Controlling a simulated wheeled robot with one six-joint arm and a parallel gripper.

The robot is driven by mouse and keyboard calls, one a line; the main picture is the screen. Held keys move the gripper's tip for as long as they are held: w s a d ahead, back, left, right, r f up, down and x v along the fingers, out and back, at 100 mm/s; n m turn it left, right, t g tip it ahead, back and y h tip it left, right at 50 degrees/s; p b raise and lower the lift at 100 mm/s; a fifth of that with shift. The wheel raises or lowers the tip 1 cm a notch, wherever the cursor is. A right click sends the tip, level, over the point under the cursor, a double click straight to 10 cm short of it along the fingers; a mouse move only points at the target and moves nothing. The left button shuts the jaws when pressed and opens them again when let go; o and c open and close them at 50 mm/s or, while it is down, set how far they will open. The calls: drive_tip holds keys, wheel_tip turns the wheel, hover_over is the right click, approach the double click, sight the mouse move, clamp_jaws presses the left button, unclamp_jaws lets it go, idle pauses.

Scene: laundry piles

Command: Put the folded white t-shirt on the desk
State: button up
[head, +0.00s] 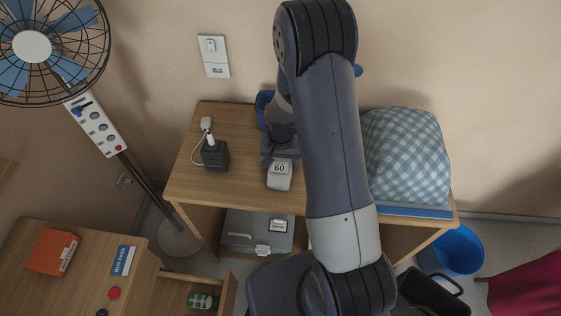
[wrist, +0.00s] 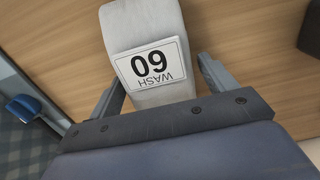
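No folded white t-shirt can be made out for sure in either view. My gripper (head: 281,158) is over a wooden table (head: 225,190) in the head view, partly hidden by my arm. A pale grey-white piece (head: 279,175) with a "60" label lies there at the gripper. In the wrist view this pale piece (wrist: 146,20) reads "WASH 60" and reaches between the two fingers of my gripper (wrist: 160,88). The fingers are apart, one on each side of it; a firm grip does not show. I cannot tell whether this piece is cloth.
A dark box (head: 215,155) with a white cable stands left of the gripper. A blue checkered bundle (head: 405,155) fills the table's right end. A lower wooden cabinet (head: 75,290) with an orange box (head: 52,252) and a fan (head: 35,45) are at left. A blue bucket (head: 455,250) stands at right.

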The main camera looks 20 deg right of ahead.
sight(281, 160)
drive_tip(key=shift+o, duration=1.2)
drive_tip(key=shift+r, duration=0.1)
drive_tip(key=shift+r, duration=0.2)
wheel_tip(281, 160, up, 12)
drive_tip(key=b, duration=0.1)
drive_tip(key=shift+b, duration=0.3)
drive_tip(key=shift+f, duration=0.1)
